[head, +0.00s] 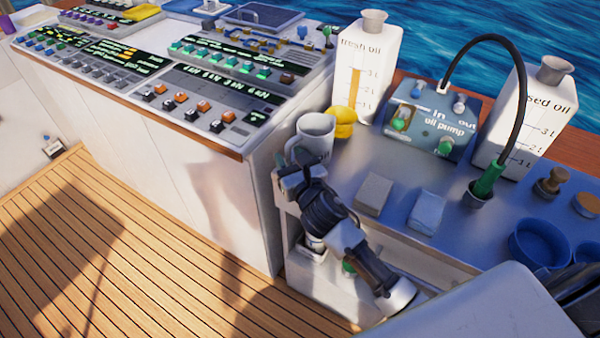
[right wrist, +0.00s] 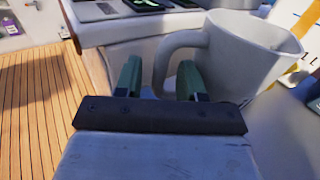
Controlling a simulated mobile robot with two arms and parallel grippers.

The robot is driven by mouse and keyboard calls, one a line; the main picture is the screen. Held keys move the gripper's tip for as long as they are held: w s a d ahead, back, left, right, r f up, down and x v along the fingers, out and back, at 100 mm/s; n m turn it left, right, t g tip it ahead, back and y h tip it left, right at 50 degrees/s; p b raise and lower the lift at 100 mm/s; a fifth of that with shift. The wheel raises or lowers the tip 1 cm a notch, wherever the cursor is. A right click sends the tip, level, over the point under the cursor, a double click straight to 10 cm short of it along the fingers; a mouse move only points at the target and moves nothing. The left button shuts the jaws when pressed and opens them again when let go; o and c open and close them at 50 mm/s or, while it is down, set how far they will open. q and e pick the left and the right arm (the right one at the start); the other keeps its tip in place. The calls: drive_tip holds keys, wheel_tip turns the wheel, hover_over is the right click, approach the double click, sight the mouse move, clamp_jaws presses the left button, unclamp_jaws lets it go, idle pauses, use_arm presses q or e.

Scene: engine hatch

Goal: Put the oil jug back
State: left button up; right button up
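The white jug (head: 317,133) with a handle stands upright at the left end of the grey-blue counter. It also shows in the right wrist view (right wrist: 245,55), with its handle on the left. My right gripper (head: 298,163) is at the jug's near side. In the right wrist view its two green fingers (right wrist: 160,80) are apart, with the handle in line with the gap between them. There is space beside the handle, and I cannot tell how far it reaches between the fingertips. My left gripper is not in view.
Behind the jug are a yellow object (head: 343,122), the fresh oil container (head: 366,68) and the blue oil pump (head: 432,118). A used oil container (head: 525,120) stands right, with a black hose (head: 523,75) nearby. A control console (head: 190,90) stands left.

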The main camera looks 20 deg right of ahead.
drive_tip(key=s, duration=1.1)
drive_tip(key=shift+s+d+b, duration=0.2)
drive_tip(key=shift+d+b, duration=0.1)
drive_tip(key=shift+d, duration=0.1)
drive_tip(key=shift+f, duration=0.1)
